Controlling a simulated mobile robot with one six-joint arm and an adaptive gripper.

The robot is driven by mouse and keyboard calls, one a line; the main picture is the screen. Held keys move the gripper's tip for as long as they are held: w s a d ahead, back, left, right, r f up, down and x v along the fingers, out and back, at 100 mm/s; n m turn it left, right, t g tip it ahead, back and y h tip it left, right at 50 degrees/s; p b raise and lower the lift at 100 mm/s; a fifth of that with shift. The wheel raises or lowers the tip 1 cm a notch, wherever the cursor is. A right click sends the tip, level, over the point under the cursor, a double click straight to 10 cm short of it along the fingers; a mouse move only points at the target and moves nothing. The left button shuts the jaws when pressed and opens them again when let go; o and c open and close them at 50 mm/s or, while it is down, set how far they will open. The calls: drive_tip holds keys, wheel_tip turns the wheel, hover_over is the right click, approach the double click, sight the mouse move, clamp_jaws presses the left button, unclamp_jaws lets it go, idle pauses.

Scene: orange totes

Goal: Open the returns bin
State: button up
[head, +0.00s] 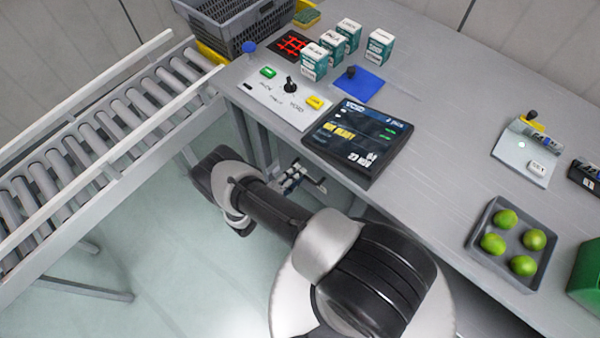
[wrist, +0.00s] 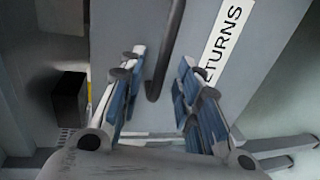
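The returns bin (wrist: 115,25) fills the upper middle of the wrist view as a grey front panel with a white label (wrist: 222,42) reading "TURNS", its start hidden behind a finger. A dark bar handle (wrist: 168,50) runs down the panel and bends at its lower end. My gripper (wrist: 159,62) is open and empty, its blue-padded fingers on either side of the handle's lower part in the picture. I cannot tell whether the fingertips reach past the handle. In the head view my gripper (head: 303,180) is low at the table's front edge; the bin is not clearly visible there.
The grey table (head: 440,130) overhangs near my gripper, with a dark screen (head: 357,140) close to its edge. A roller conveyor (head: 95,150) stands at the left. A tray (head: 476,238) of green fruit sits at the right. Open floor (head: 190,260) lies left of my arm.

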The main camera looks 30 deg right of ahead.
drive_tip(key=shift+x, duration=1.25)
drive_tip(key=shift+c, duration=0.3)
clamp_jaws()
